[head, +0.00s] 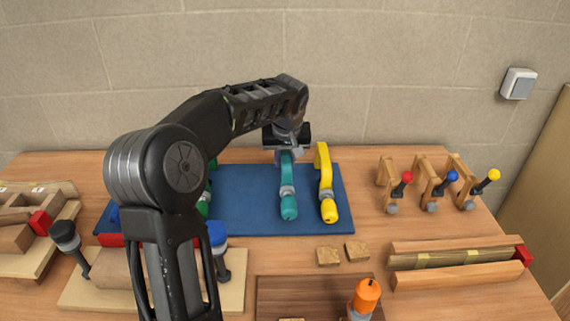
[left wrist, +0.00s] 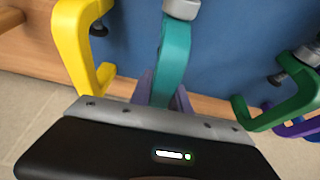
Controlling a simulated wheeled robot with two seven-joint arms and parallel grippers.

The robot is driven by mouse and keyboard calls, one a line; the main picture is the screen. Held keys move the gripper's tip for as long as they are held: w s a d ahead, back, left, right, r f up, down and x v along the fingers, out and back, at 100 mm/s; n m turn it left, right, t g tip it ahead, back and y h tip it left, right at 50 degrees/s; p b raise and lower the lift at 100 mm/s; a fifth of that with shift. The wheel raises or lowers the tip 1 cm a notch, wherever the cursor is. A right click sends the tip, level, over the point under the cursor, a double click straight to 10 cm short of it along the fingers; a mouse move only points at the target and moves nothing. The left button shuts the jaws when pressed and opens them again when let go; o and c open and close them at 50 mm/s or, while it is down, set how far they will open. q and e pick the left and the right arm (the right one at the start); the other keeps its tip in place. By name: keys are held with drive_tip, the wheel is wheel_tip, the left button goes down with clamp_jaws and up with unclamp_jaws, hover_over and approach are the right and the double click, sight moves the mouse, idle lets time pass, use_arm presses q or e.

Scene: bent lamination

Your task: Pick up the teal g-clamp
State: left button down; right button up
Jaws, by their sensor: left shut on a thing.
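The teal g-clamp (head: 288,204) lies on the blue mat (head: 247,212), with its handle toward the front of the table. My left gripper (head: 287,156) is over the far end of the clamp's frame. In the left wrist view my left gripper (left wrist: 159,91) has its purple-grey fingers on both sides of the teal frame (left wrist: 174,60), shut on it. The clamp's far end is hidden by the gripper. I cannot tell whether the clamp is lifted off the mat. My right gripper is not in view.
A yellow g-clamp (head: 328,205) lies close to the right of the teal one. A green clamp (left wrist: 285,103) and a purple one (left wrist: 297,127) show in the left wrist view. Wooden clamps (head: 427,180) stand at the right. Wood blocks (head: 328,256) lie in front of the mat.

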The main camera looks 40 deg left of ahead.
use_arm(q)
wheel_tip(320, 180, up, 6)
drive_tip(key=shift+f, duration=0.15)
drive_tip(key=s+d+b, duration=0.4)
drive_tip(key=s+d, duration=0.8)
drive_tip(key=s, duration=0.3)
drive_tip(key=shift+d+f+b, duration=0.2)
drive_tip(key=shift+d+b, duration=0.1)
drive_tip(key=shift+b, duration=0.05)
drive_tip(key=shift+r, duration=0.1)
wheel_tip(320, 180, up, 6)
drive_tip(key=p, duration=0.4)
drive_tip(key=shift+p, duration=0.3)
idle(0.4)
